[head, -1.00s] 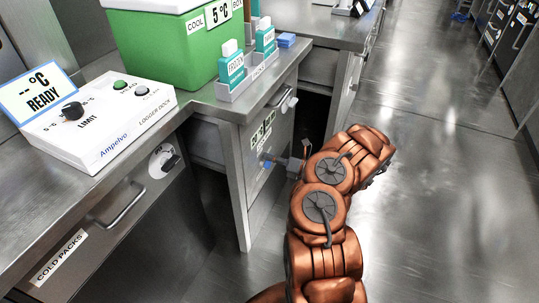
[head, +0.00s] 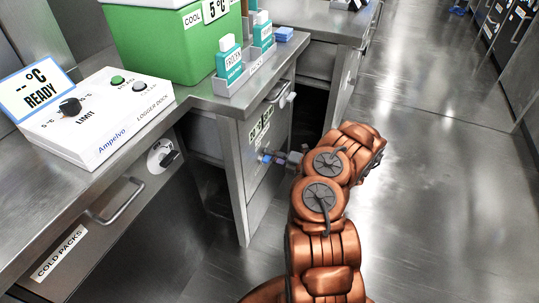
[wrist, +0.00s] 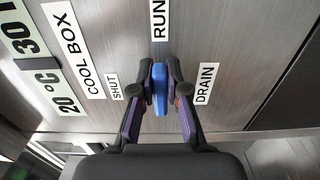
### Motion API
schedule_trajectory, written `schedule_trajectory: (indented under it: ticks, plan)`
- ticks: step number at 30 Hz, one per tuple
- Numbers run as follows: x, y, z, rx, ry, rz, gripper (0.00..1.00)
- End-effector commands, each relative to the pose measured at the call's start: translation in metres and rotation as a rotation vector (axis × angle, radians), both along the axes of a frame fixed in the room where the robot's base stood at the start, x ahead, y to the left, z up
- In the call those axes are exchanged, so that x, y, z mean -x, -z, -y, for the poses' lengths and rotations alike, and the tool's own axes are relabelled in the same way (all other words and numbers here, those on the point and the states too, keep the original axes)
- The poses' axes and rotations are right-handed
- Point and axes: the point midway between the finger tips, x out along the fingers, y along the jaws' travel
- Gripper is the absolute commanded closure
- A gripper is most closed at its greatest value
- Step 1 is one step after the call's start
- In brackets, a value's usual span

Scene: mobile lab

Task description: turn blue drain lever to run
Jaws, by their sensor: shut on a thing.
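The blue drain lever (wrist: 160,90) is between the fingers of my gripper (wrist: 160,78) in the wrist view. The fingers are shut on it from both sides. The lever lies along the up-down line of that picture, in line with the RUN label (wrist: 158,20) above it. The SHUT label (wrist: 115,87) is to its left and the DRAIN label (wrist: 206,83) to its right. In the head view, my gripper (head: 274,159) reaches the cabinet's front panel, where a little of the blue lever shows. The lever's pivot is hidden.
A green cool box (head: 165,45) stands on the steel counter, with a rack (head: 246,78) of teal cartons beside it. A white logger dock (head: 95,115) is at left. The drawer handle (head: 118,202) juts out below. The floor at right is clear.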

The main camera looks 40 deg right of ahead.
Motion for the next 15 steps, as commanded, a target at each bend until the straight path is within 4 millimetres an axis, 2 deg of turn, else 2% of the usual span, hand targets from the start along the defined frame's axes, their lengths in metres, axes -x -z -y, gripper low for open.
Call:
schedule_trajectory:
  ticks: [15]
  plan:
    - [0.0005, 0.0021, 0.0007, -0.03, 0.001, -0.02, 1.0]
